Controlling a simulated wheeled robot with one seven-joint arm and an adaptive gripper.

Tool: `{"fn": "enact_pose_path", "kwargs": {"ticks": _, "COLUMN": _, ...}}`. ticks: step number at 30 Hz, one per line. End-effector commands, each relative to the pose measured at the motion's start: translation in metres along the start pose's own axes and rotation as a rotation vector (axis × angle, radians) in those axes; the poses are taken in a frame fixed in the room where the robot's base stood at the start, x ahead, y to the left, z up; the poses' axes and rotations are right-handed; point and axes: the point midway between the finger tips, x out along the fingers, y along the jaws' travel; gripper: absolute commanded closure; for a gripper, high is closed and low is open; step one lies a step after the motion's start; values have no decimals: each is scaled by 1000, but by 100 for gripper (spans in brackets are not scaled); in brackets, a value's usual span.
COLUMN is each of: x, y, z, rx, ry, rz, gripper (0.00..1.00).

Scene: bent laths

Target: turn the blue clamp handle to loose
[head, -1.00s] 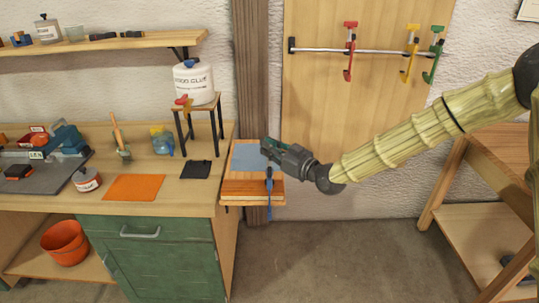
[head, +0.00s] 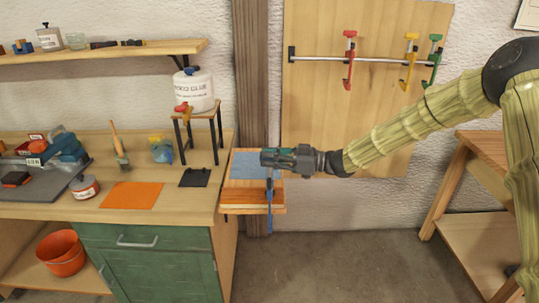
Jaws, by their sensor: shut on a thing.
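The blue clamp (head: 269,192) sits upright at the front edge of the small wooden ledge (head: 240,208) beside the bench. Its lower part hangs below the ledge. My gripper (head: 267,158) comes in from the right, level, above the ledge and over the top of the clamp. It is shut on the blue clamp's handle, which its jaws and body mostly hide. The handle's exact angle cannot be made out.
A blue-grey patch (head: 245,168) lies on the ledge. A small stool (head: 204,117) with a glue tub (head: 192,91) stands to the left on the bench. Red, yellow and green clamps hang on a rail (head: 380,60) behind. A wooden stand (head: 470,215) is at right.

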Motion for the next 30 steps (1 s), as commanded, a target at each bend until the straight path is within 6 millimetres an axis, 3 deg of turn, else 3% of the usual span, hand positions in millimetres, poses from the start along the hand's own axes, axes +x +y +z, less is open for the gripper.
{"fn": "enact_pose_path", "kwargs": {"ticks": 12, "x": 1, "y": 2, "z": -4, "rx": -8, "ry": 6, "rz": -163, "gripper": 100}}
{"fn": "enact_pose_path", "kwargs": {"ticks": 28, "x": 1, "y": 2, "z": -8, "rx": -9, "ry": 10, "rz": -184, "gripper": 100}}
{"fn": "enact_pose_path", "kwargs": {"ticks": 29, "x": 1, "y": 2, "z": -8, "rx": -9, "ry": 10, "rz": -184, "gripper": 84}}
{"fn": "enact_pose_path", "kwargs": {"ticks": 30, "x": 1, "y": 2, "z": -8, "rx": -9, "ry": 10, "rz": -184, "gripper": 77}}
